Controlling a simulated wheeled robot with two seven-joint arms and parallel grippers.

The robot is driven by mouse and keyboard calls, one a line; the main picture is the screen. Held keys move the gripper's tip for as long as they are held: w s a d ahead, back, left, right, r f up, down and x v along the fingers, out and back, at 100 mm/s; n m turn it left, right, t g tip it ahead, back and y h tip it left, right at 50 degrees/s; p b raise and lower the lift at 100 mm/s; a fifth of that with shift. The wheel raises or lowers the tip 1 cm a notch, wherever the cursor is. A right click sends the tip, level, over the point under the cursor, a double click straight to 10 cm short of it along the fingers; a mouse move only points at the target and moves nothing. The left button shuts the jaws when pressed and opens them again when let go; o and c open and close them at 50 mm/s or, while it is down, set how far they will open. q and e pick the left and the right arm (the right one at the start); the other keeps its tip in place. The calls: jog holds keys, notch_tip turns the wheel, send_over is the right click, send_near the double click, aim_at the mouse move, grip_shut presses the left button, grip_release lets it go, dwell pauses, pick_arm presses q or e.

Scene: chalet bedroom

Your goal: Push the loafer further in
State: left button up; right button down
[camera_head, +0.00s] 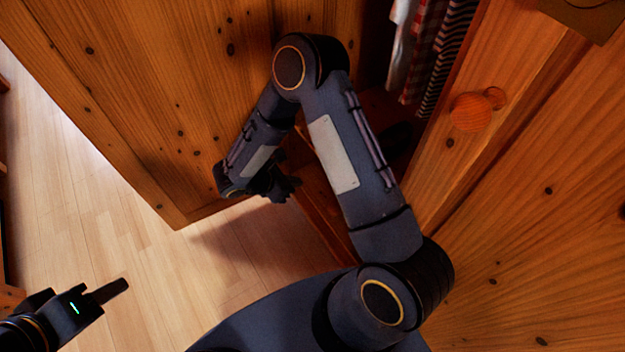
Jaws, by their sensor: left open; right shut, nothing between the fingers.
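A dark shape (398,134), which looks like the loafer, lies in shadow on the wardrobe floor just right of my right forearm. The arm and the shadow hide much of it, so its exact pose cannot be told. My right gripper (284,188) is low by the wardrobe's front edge, shut and empty, below and left of the dark shape and apart from it. My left gripper (116,290) is at the bottom left over the bare floor, open and empty, far from the wardrobe.
An open wooden wardrobe door (190,90) stands on the left. Another door with a round knob (471,112) is at the right. Striped and checked clothes (430,50) hang inside. The wooden floor (130,240) at left is clear.

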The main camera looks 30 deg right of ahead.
pick_arm(q)
jog(key=shift+f+b, duration=1.25)
jog(key=shift+f, duration=0.1)
pick_arm(e)
jog(key=d+r+x, duration=0.2)
jog(key=x, duration=1)
jog(key=shift+d, duration=0.15)
jog(key=shift+f, duration=0.1)
